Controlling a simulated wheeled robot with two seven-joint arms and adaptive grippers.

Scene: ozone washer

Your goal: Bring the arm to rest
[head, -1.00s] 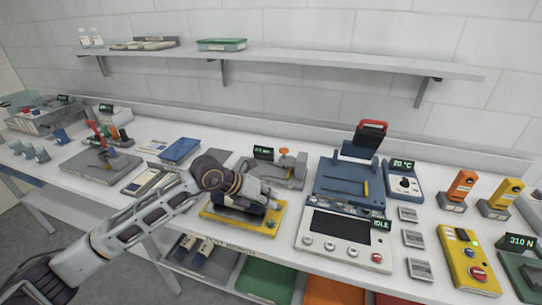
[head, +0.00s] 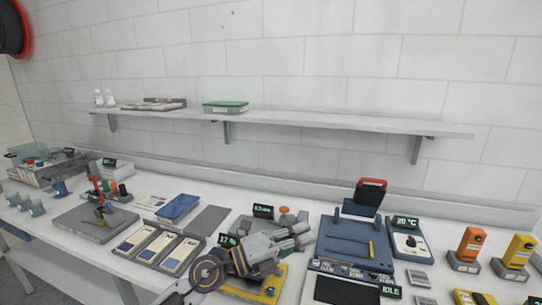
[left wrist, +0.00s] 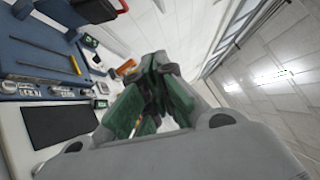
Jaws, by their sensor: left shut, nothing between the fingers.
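My left arm comes in from the bottom of the head view. Its gripper (head: 302,233) is shut and empty, and points right, in front of the grey fixture with an orange knob (head: 285,211). It covers much of the yellow-based device (head: 270,283) on the bench. In the left wrist view the green-padded fingers (left wrist: 148,100) show in the middle, with nothing held. My right gripper is not in view.
The blue machine (head: 345,240) with a red-handled lid stands just right of the gripper. A 20 °C controller (head: 409,246) and orange and yellow handheld devices stand farther right. Grey trays (head: 165,248) lie left of the arm. A wall shelf (head: 300,119) runs above the bench.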

